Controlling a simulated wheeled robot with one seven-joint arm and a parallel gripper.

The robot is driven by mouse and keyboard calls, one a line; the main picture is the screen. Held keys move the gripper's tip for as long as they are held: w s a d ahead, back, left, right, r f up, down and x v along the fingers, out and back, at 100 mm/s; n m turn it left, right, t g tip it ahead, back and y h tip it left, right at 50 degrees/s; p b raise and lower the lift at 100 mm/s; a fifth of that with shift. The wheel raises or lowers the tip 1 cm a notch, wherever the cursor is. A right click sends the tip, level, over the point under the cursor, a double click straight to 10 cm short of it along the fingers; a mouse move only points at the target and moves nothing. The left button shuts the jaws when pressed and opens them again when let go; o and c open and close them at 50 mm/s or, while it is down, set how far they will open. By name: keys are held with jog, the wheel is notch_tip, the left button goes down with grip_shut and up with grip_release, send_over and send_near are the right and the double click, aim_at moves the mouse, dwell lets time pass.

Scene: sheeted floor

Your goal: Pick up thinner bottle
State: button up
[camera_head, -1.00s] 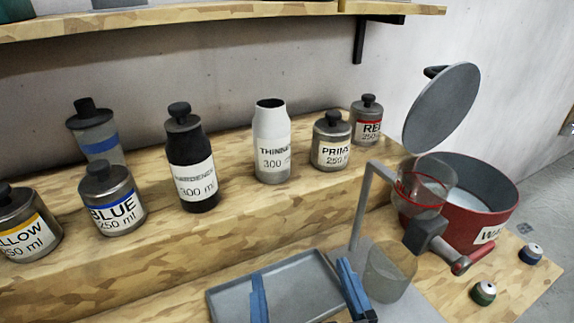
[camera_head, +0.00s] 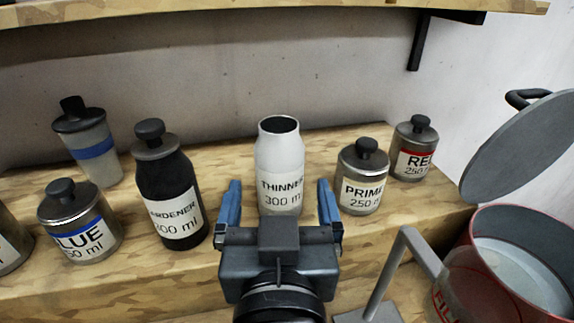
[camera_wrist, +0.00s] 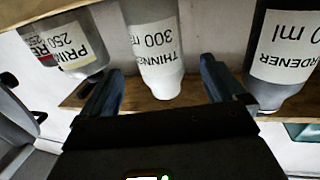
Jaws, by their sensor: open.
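The thinner bottle (camera_head: 280,160) is white, uncapped and upright on the wooden ledge, with a label reading THINNER 300 ml. It also shows in the wrist view (camera_wrist: 155,50), upside down in the picture. My gripper (camera_head: 279,200) is open, its two blue fingers apart, in front of the bottle. In the head view the fingers appear to the left and right of the bottle's lower part. In the wrist view the bottle stands between and beyond the fingertips, with nothing held. The lowest part of the bottle is hidden by my gripper in the head view.
The black hardener bottle (camera_head: 168,190) stands left of the thinner, the primer can (camera_head: 361,180) right, near the right finger. The red can (camera_head: 413,150), blue can (camera_head: 80,222) and a blue-banded container (camera_head: 90,145) share the ledge. A red pot (camera_head: 520,265) is at lower right.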

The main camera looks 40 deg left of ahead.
aim_at(280, 181)
jog(key=p+x, duration=0.1)
jog(key=x, duration=0.5)
jog(key=shift+p, duration=0.3)
jog(key=shift+r, duration=0.1)
jog(key=c, duration=1.4)
